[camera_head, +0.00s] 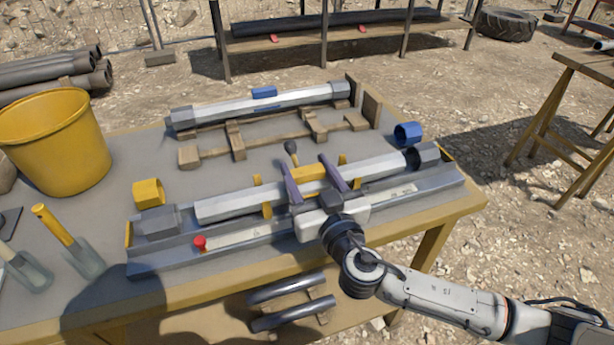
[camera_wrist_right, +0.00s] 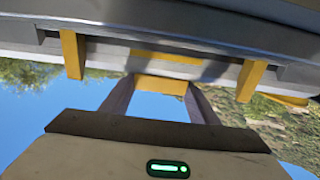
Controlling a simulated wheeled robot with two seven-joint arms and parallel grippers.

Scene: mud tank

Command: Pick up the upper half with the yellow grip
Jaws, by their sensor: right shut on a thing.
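The upper half (camera_head: 233,205) is a long pale-grey half tube with yellow tabs and a yellow grip (camera_head: 306,173) at its middle. My right gripper (camera_head: 313,179) is shut on the grip, with one purple-grey finger on each side. The grip also shows between the fingers in the right wrist view (camera_wrist_right: 160,85), with two yellow tabs beyond it. The half tube runs along a long grey tray (camera_head: 150,268) on the table; I cannot tell whether it touches the tray. My left gripper is out of view.
The table (camera_head: 470,203) also carries a second tube (camera_head: 285,102) on a wooden rack, a yellow bucket (camera_head: 52,140), a yellow collar (camera_head: 148,193), a blue collar (camera_head: 408,134) and trowels (camera_head: 68,238). A red knob (camera_head: 200,243) stands at the tray. A dark-headed tool (camera_head: 291,148) is behind the grip.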

